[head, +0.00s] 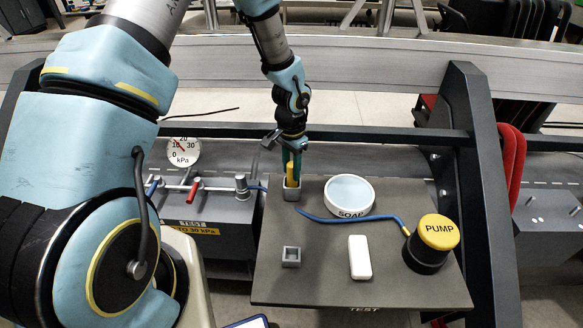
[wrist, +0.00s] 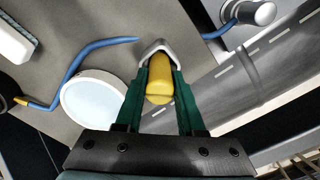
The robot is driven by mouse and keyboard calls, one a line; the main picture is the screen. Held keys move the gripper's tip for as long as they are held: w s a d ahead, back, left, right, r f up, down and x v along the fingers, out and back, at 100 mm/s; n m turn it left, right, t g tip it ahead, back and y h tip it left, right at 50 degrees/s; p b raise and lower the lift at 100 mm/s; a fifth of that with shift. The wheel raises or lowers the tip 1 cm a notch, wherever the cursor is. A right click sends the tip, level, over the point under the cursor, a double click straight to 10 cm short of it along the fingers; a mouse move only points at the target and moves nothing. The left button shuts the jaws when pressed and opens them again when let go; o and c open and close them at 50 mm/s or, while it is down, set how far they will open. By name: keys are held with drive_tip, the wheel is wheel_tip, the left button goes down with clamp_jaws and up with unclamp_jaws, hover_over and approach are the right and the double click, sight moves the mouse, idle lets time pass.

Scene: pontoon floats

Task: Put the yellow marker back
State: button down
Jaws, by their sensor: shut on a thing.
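On the board (head: 410,290) are a second, empty square holder (head: 291,256), a white block (head: 359,257), a round SOAP dish (head: 349,195), a blue hose (head: 350,219) and a yellow PUMP button (head: 438,232). A gauge (head: 184,151) and valve box (head: 215,222) stand left.

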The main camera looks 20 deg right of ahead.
drive_tip(key=c, duration=0.5)
unclamp_jaws()
drive_tip(key=shift+f, duration=0.1)
wheel_tip(320, 180, up, 12)
drive_tip(key=b, duration=0.2)
drive_tip(key=s+a+r+n, duration=0.1)
drive_tip(key=a+n, duration=0.3)
drive_tip(key=a, duration=0.6)
drive_tip(key=s+a+r+n+t, duration=0.1)
drive_tip(key=a+r+n, duration=0.3)
drive_tip(key=a, duration=0.6)
drive_tip(key=s+a+r+n, duration=0.2)
drive_tip(key=a+r+n, duration=0.1)
drive_tip(key=a, duration=0.7)
drive_tip(key=shift+r+n+t, duration=0.1)
drive_tip(key=shift+n+t, duration=0.2)
drive_tip(key=shift+n, duration=0.6)
